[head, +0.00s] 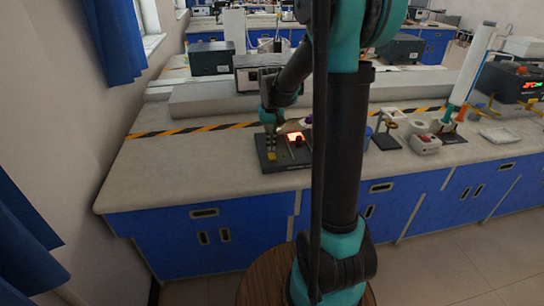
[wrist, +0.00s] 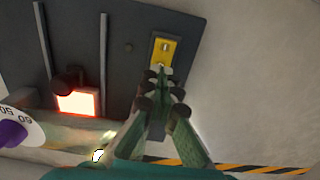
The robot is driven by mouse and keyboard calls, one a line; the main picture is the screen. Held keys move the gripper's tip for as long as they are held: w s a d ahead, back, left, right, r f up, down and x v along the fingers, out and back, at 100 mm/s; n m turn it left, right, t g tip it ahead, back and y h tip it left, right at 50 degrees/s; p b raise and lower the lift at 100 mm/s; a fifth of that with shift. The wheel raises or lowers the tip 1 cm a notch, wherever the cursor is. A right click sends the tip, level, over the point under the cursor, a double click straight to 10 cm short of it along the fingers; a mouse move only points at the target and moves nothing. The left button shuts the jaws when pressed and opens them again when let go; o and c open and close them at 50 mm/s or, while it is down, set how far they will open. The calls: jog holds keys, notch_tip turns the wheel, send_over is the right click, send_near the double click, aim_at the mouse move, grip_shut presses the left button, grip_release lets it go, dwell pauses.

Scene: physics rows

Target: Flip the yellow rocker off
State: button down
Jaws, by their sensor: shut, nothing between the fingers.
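The yellow rocker (wrist: 165,48) sits on a dark grey panel (wrist: 125,25) in the wrist view, near the panel's edge. It also shows as a small yellow spot (head: 272,156) in the head view. My gripper (wrist: 160,78) is shut and empty, its fingertips at the lower end of the rocker in the wrist view. I cannot tell whether they touch it. The fingers hide part of that lower end. In the head view my gripper (head: 270,132) points down over the left part of the panel. Which way the rocker is tilted is unclear.
The panel also bears a glowing orange-red square (wrist: 78,102), a dark knob (wrist: 68,80) beside it and two slots. A white dial with a purple knob (wrist: 12,134) is close by. Black-and-yellow tape (head: 190,129) crosses the bench (head: 180,165), which is clear at left.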

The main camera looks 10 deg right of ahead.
aim_at(271, 154)
jog(key=shift+r, duration=2.65)
jog(key=s+d+f+t, duration=0.2)
jog(key=s+f, duration=0.3)
jog(key=s, duration=0.6)
jog(key=s+d+f+t, duration=0.2)
jog(key=s+f, duration=0.3)
jog(key=s, duration=0.6)
jog(key=shift+f, duration=0.4)
